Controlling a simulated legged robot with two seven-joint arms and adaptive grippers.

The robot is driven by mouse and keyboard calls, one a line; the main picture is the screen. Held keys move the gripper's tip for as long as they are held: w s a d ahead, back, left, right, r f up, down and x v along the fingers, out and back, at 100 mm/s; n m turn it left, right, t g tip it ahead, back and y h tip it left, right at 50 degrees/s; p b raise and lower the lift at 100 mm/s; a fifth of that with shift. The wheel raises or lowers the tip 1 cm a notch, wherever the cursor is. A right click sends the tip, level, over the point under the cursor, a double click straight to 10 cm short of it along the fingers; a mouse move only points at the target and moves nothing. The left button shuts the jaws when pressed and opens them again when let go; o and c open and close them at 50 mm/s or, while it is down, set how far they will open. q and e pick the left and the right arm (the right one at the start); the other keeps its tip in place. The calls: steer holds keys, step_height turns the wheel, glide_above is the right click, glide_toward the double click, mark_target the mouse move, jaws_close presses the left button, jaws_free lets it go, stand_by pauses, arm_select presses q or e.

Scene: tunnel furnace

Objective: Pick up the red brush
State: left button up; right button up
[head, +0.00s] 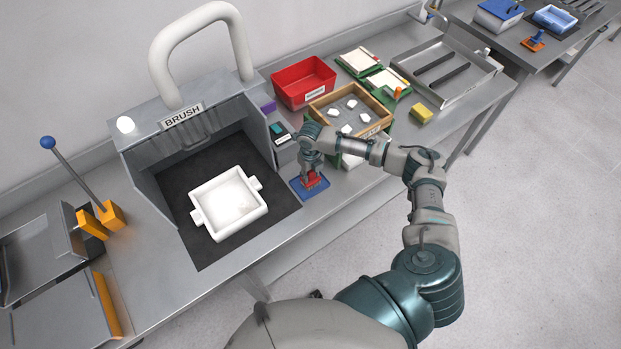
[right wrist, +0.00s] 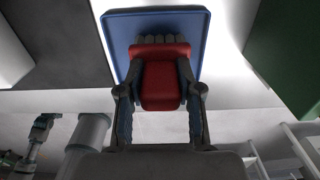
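The red brush (head: 313,179) is on a small blue tray (head: 303,192) near the front edge of the bench, right of the brush booth. My right gripper (head: 312,172) reaches down over it from above. My left gripper does not show.
The grey booth marked BRUSH (head: 183,116) holds a white two-handled dish (head: 228,203) on a dark mat. A red bin (head: 304,82), a wooden box with white pieces (head: 350,108) and a yellow sponge (head: 421,112) stand along the bench. The floor in front is clear.

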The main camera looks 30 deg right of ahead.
steer(key=shift+f, duration=0.1)
jaws_close()
steer(key=shift+r, duration=0.75)
step_height(320, 180, up, 2)
steer(key=shift+s+a+r+b, duration=0.1)
steer(key=shift+s+b, duration=0.05)
steer(key=shift+b, duration=0.15)
steer(key=s+a, duration=0.3)
steer(key=s, duration=0.4)
steer(key=s+a+r+b, duration=0.1)
steer(key=s+a, duration=0.2)
steer(key=s, duration=0.4)
steer(key=shift+a+r, duration=0.2)
steer(key=shift+a, duration=0.15)
steer(key=shift+s, duration=0.1)
steer(key=shift+o, duration=1.6)
jaws_free()
steer(key=c, duration=0.4)
